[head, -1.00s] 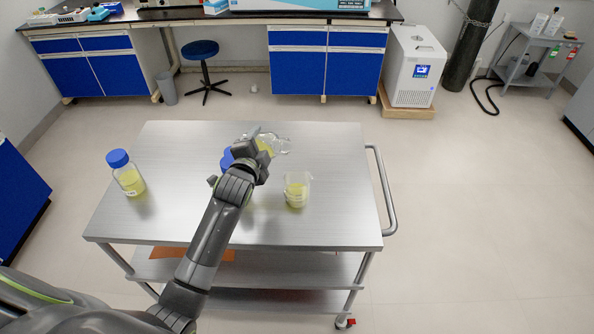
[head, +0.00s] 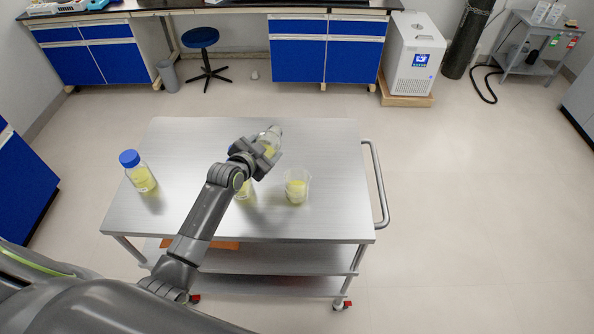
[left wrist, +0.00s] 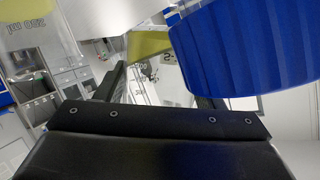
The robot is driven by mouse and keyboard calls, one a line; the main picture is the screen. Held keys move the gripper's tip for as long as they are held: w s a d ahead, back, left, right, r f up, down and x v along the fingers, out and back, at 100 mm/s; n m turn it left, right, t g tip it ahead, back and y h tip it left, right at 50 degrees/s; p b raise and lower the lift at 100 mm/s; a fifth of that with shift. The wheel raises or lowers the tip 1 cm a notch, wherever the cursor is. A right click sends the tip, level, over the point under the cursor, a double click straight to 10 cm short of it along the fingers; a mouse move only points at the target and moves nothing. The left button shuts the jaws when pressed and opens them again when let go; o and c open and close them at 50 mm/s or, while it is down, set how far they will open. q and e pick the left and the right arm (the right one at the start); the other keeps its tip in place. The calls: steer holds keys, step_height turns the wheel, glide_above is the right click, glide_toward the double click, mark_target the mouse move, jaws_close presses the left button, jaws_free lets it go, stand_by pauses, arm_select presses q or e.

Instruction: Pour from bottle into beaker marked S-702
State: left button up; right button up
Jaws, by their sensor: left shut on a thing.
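My left gripper (head: 264,152) is shut on a clear glass bottle (head: 272,136) with yellow liquid, above the cart top; the bottle leans, its clear end toward the upper right. A clear beaker (head: 296,187) with yellow liquid stands on the cart to the right, apart from the gripper; its marking is unreadable. In the left wrist view, both fingers (left wrist: 158,85) flank clear glass with yellow and dark print; part reads like "S-". My right gripper is not in view.
A blue-capped bottle (head: 139,172) stands at the cart's left. Another yellow-filled vessel (head: 246,190) is mostly hidden behind my left arm. A large blue cap (left wrist: 245,45) is close in the left wrist view. The cart's (head: 330,215) right front is clear.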

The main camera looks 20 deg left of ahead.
arm_select(q)
steer(key=shift+w+a+r+n+h, duration=0.1)
steer(key=shift+r+n+h, duration=0.2)
steer(key=shift+r, duration=0.4)
steer(key=shift+f, duration=0.25)
steer(key=shift+a+f+n+h+b, duration=0.15)
steer(key=shift+n+h+b, duration=0.3)
steer(key=shift+n, duration=0.25)
steer(key=shift+r+n+h, duration=0.45)
steer(key=shift+r+n, duration=0.15)
steer(key=shift+r, duration=0.05)
